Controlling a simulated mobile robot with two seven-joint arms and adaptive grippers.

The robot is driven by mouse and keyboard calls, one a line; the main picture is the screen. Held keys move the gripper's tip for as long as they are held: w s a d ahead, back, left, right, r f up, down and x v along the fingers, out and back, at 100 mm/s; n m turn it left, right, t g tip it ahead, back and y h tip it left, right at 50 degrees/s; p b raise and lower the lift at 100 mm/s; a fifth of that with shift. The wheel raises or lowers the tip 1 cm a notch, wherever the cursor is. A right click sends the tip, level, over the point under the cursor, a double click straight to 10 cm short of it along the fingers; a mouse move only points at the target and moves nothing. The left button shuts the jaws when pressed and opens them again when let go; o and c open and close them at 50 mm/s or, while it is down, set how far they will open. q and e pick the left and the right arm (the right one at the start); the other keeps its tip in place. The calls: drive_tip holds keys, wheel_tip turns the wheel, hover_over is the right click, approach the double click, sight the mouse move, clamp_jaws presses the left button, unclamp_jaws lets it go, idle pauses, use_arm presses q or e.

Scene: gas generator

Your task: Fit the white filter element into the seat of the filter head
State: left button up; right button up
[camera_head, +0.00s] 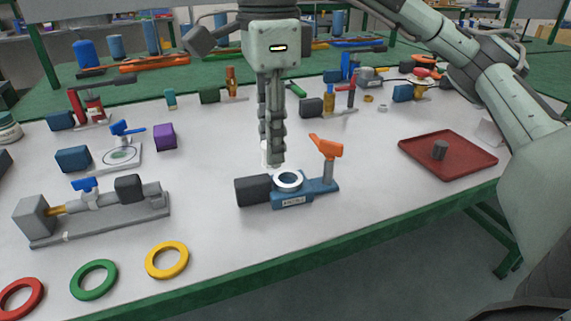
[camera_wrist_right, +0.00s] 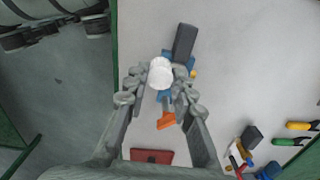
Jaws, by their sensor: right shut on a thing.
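My right gripper (camera_head: 273,155) points straight down in the head view, above and slightly left of the filter head. It is shut on the white filter element (camera_head: 266,158), partly hidden by the fingers; the element also shows between the fingertips in the right wrist view (camera_wrist_right: 160,73). In the wrist view the element covers much of the filter head. My left gripper is not in view.
A grey pipe assembly (camera_head: 100,216) is at the left. Red, green (camera_head: 94,280) and yellow (camera_head: 167,261) rings lie near the front edge. Several valves stand behind. The table right of the filter head is clear.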

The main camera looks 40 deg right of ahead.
drive_tip(key=d+f, duration=0.1)
drive_tip(key=w+d+f, duration=0.1)
drive_tip(key=d, duration=0.1)
drive_tip(key=w+d+f, duration=0.1)
drive_tip(key=shift+w+d+f+b, duration=0.1)
drive_tip(key=shift+w+d+b, duration=0.05)
drive_tip(key=shift+d+b, duration=0.15)
wheel_tip(320, 180, down, 3)
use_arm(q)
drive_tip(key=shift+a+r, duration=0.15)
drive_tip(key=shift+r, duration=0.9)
use_arm(e)
drive_tip(key=shift+f, duration=0.5)
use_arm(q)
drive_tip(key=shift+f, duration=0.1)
use_arm(e)
drive_tip(key=shift+f, duration=0.1)
drive_tip(key=o, duration=0.8)
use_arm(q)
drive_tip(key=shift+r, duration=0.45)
use_arm(e)
drive_tip(key=shift+o, duration=0.2)
